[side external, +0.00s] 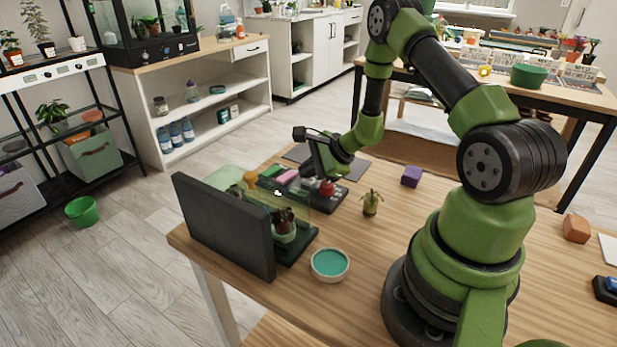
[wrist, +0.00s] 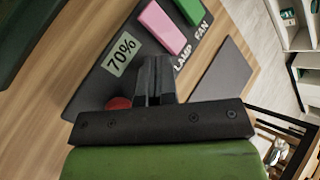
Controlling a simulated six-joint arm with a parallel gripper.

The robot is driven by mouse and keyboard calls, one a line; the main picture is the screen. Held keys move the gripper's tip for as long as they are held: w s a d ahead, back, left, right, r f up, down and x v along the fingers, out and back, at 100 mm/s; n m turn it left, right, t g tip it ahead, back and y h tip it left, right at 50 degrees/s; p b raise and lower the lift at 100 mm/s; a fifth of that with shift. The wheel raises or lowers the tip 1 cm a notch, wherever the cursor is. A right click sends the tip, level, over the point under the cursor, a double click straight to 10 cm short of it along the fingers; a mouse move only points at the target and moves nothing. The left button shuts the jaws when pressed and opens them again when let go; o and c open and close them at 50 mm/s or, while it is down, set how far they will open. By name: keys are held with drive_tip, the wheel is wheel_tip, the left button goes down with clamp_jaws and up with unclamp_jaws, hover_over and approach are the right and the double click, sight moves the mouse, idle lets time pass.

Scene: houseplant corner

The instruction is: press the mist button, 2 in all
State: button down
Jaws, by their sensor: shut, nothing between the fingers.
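The dark control panel (side external: 343,196) lies on the wooden table and also shows in the wrist view (wrist: 92,92). It carries a pink key (wrist: 163,24) beside the word LAMP, a green key (wrist: 191,10) beside FAN, and a display reading 70% (wrist: 122,54). A round red button (side external: 327,188) sits at the panel's near end; in the wrist view (wrist: 118,103) my gripper partly covers it. No mist label is readable. My gripper (side external: 325,178) is shut and empty, pointing down over the panel by the red button. I cannot tell whether its tips (wrist: 154,62) touch anything.
A small potted plant (side external: 371,204) and a purple block (side external: 411,176) stand right of the panel. A teal-filled dish (side external: 330,264) is in front. A dark upright board (side external: 222,226) stands at the left table edge, beside a plant (side external: 284,222).

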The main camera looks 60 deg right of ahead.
sight(309, 181)
drive_tip(key=shift+r, duration=0.95)
drive_tip(key=shift+r, duration=0.1)
drive_tip(key=shift+r, duration=2.4)
